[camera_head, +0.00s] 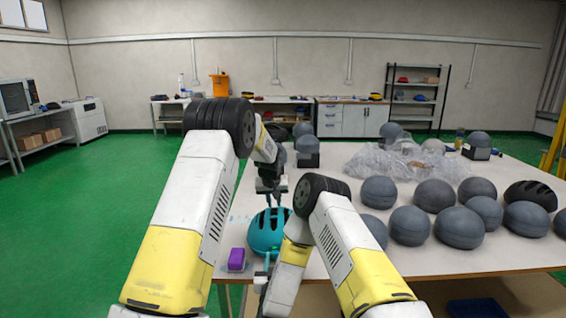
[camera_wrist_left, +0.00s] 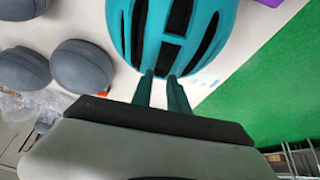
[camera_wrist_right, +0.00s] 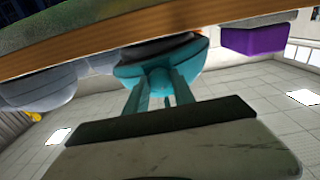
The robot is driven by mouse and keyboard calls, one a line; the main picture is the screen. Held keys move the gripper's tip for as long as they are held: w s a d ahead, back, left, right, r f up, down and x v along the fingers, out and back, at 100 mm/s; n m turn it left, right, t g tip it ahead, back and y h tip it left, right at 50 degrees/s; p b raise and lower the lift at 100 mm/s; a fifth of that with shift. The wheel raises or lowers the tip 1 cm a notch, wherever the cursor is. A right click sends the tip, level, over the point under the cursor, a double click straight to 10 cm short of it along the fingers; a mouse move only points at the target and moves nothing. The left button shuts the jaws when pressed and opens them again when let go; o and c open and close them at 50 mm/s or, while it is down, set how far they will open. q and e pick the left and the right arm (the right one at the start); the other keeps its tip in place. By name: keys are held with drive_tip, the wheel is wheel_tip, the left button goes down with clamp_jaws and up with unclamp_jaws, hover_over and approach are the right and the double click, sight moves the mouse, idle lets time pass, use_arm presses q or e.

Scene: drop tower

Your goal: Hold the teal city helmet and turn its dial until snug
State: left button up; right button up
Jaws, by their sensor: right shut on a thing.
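The teal helmet (camera_head: 265,236) sits at the table's near left edge. My left gripper (camera_head: 268,205) is above it, pointing down. In the left wrist view, the left gripper (camera_wrist_left: 161,76) has its fingers a little apart, with their tips at the helmet shell (camera_wrist_left: 165,50); I cannot tell whether they touch. My right gripper (camera_head: 268,260) is low at the helmet's near side. In the right wrist view, the right gripper (camera_wrist_right: 160,78) is shut on a teal part at the back of the helmet (camera_wrist_right: 190,55), where the dial would be; its fingers partly hide it.
A purple block (camera_head: 236,260) lies left of the helmet. Several grey round forms (camera_head: 460,227) and a black helmet (camera_head: 531,195) fill the table's right side. Clear plastic wrap (camera_head: 405,160) lies behind them.

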use_arm(q)
drive_tip(key=shift+s+a+f, duration=0.1)
drive_tip(key=shift+s+f, duration=0.1)
drive_tip(key=shift+f, duration=0.7)
idle(0.8)
use_arm(e)
drive_tip(key=o, duration=1.1)
drive_tip(key=shift+c, duration=0.2)
use_arm(q)
wheel_tip(320, 180, up, 7)
drive_tip(key=shift+w+f, duration=0.15)
drive_tip(key=shift+w, duration=0.05)
drive_tip(key=shift+s, duration=0.1)
